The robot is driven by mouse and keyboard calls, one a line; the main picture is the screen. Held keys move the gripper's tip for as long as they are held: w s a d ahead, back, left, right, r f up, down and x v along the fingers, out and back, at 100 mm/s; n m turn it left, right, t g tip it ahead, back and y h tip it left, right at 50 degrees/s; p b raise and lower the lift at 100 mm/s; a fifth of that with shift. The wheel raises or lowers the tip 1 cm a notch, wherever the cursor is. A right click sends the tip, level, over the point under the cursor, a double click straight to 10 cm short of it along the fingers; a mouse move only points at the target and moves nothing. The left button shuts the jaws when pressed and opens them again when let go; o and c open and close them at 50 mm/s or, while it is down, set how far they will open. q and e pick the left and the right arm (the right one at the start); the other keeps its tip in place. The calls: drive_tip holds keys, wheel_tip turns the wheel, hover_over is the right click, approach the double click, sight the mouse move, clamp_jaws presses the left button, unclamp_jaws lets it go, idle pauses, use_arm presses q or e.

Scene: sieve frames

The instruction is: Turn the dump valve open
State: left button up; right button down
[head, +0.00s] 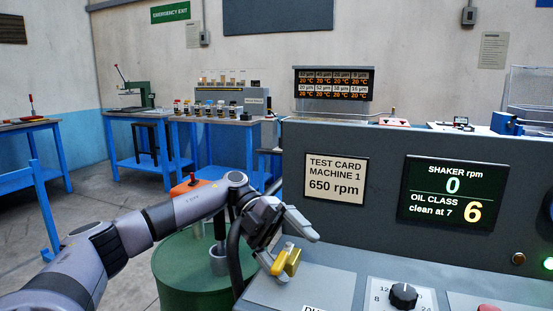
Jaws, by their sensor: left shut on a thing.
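A yellow valve handle (291,266), which I take as the dump valve, stands on the sloped grey panel in the lower middle of the head view. It is tilted, its upper end leaning right. My left gripper (283,256) reaches down from the left and is shut on this handle. The fingers hide part of the handle and its base. A white label (315,307) below it is cut off by the picture's edge, with only its first letters showing. My right gripper is not in view.
A green drum (190,275) stands under my left arm. Right of the handle are a black dial (403,296) and a red button (488,308). The display (455,205) reads shaker 0 rpm and oil class 6. A test card (336,178) says 650 rpm.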

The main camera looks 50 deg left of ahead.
sight(276, 258)
use_arm(q)
wheel_tip(276, 258, up, 18)
drive_tip(key=s+a+m+t+h, duration=0.1)
drive_tip(key=a+m+h, duration=0.1)
drive_tip(key=m+h, duration=0.1)
drive_tip(key=shift+s+h, duration=0.3)
drive_tip(key=shift+h, duration=0.4)
drive_tip(key=f+n+y, duration=0.1)
drive_tip(key=f, duration=0.4)
drive_tip(key=w+d+f+n+y, duration=0.1)
drive_tip(key=f, duration=0.5)
drive_tip(key=d+f+n+y, duration=0.1)
drive_tip(key=f+y, duration=0.1)
drive_tip(key=f, duration=0.4)
drive_tip(key=shift+w+g, duration=0.35)
drive_tip(key=shift+g, duration=0.05)
drive_tip(key=shift+c, duration=0.3)
drive_tip(key=shift+s+a, duration=0.2)
drive_tip(key=shift+a, duration=1.5)
drive_tip(key=c, duration=0.6)
drive_tip(key=shift+o, duration=0.2)
drive_tip(key=shift+s+a, duration=0.2)
drive_tip(key=shift+a, duration=0.85)
drive_tip(key=shift+s+a+f, duration=0.1)
drive_tip(key=shift+a+f, duration=0.05)
drive_tip(key=shift+a, duration=0.4)
drive_tip(key=shift+s+a+f, duration=0.1)
drive_tip(key=shift+a, duration=0.45)
drive_tip(key=shift+p, duration=0.35)
